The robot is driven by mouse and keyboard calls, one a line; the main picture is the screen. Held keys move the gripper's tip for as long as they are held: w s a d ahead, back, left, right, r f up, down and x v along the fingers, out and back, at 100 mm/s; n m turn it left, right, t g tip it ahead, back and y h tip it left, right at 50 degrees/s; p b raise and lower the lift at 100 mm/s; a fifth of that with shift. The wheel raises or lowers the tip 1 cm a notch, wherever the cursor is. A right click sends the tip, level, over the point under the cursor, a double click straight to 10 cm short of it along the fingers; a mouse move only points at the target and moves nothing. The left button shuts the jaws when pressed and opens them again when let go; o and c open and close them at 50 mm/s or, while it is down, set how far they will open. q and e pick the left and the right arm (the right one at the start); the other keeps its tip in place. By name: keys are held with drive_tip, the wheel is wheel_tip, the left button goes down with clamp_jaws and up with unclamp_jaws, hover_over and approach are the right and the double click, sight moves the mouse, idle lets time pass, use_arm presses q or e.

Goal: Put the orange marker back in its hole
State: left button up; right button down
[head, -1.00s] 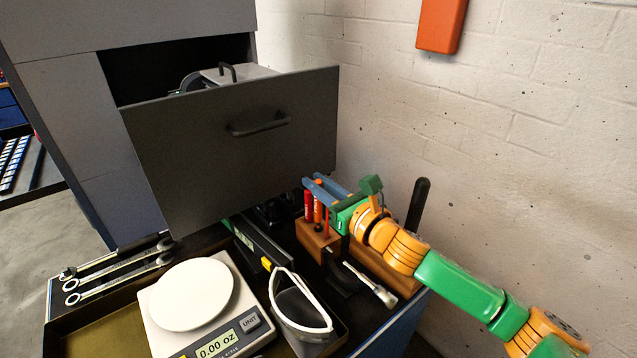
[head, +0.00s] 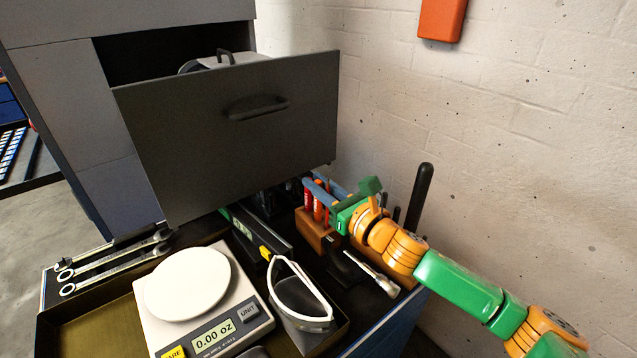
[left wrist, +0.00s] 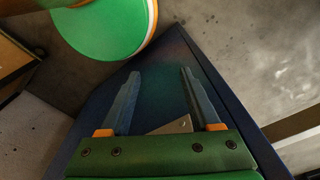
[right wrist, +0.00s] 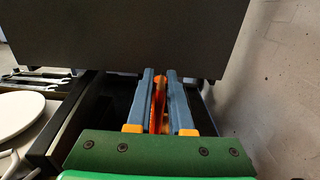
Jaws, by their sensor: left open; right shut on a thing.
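The orange marker (head: 317,207) stands about upright at the wooden block (head: 311,231), beside a red marker (head: 308,194). My right gripper (head: 316,186) is shut on the orange marker, coming in from the right. In the right wrist view the fingers (right wrist: 161,76) close on an orange-red shaft (right wrist: 158,98). The marker's lower end is at the block's top; I cannot tell how deep it sits in a hole. My left gripper (left wrist: 156,72) is open and empty over a dark blue surface in the left wrist view; it is outside the head view.
An open grey drawer (head: 220,140) hangs just behind and left of the block. A brush (head: 375,275) and a black handle (head: 418,196) are right of the block.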

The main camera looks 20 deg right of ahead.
drive_tip(key=shift+f, duration=0.25)
drive_tip(key=c, duration=0.7)
unclamp_jaws()
drive_tip(key=shift+c, duration=0.2)
drive_tip(key=b+v, duration=0.3)
drive_tip(key=v, duration=0.4)
drive_tip(key=shift+r, duration=0.1)
